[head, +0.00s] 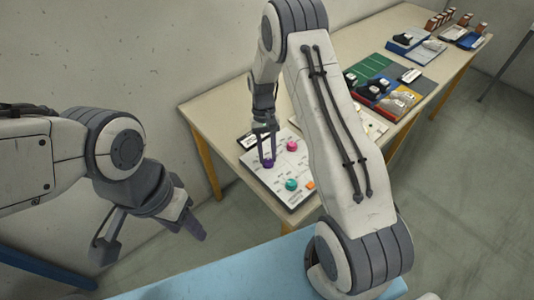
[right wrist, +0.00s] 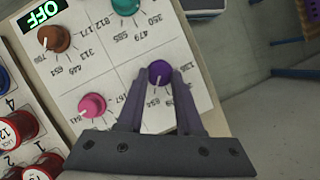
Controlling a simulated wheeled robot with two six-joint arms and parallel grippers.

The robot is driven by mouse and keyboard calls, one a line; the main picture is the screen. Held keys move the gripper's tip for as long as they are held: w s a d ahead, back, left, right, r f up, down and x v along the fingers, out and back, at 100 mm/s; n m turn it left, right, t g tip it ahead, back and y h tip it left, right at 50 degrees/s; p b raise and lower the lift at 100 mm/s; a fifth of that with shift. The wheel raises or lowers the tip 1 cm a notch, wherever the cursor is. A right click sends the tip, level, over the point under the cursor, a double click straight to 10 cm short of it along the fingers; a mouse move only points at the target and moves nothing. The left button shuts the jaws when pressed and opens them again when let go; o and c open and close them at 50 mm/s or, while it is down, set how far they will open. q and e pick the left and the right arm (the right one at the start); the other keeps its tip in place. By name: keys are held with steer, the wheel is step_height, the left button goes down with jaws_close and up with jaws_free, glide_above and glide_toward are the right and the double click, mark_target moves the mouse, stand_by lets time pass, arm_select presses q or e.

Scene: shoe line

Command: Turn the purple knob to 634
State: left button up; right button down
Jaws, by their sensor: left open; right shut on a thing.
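The purple knob (right wrist: 160,73) sits on a white panel (right wrist: 121,63) with other coloured knobs and printed number dials. In the right wrist view my right gripper (right wrist: 159,80) has one finger on each side of the knob and is shut on it. The numbers around the knob are partly hidden by the fingers and small, so I cannot tell its setting. In the head view the purple knob (head: 268,164) is below my right gripper (head: 268,157). My left gripper (head: 150,243) is open and empty, away from the panel.
A pink knob (right wrist: 92,105), a brown knob (right wrist: 54,38) and a teal knob (right wrist: 125,4) stand near the purple one. A green display (right wrist: 38,15) reads OFF. Red-capped items (right wrist: 8,128) lie beside the panel. Coloured trays (head: 381,90) fill the table (head: 222,107) further back.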

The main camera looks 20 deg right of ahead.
steer(key=c, duration=0.6)
jaws_free()
steer(key=shift+o, duration=0.2)
steer(key=shift+w+r, duration=0.3)
steer(key=shift+r, duration=0.15)
steer(key=b+v, duration=0.2)
steer(key=v, duration=0.7)
steer(key=shift+r, duration=0.25)
steer(key=shift+s, duration=0.1)
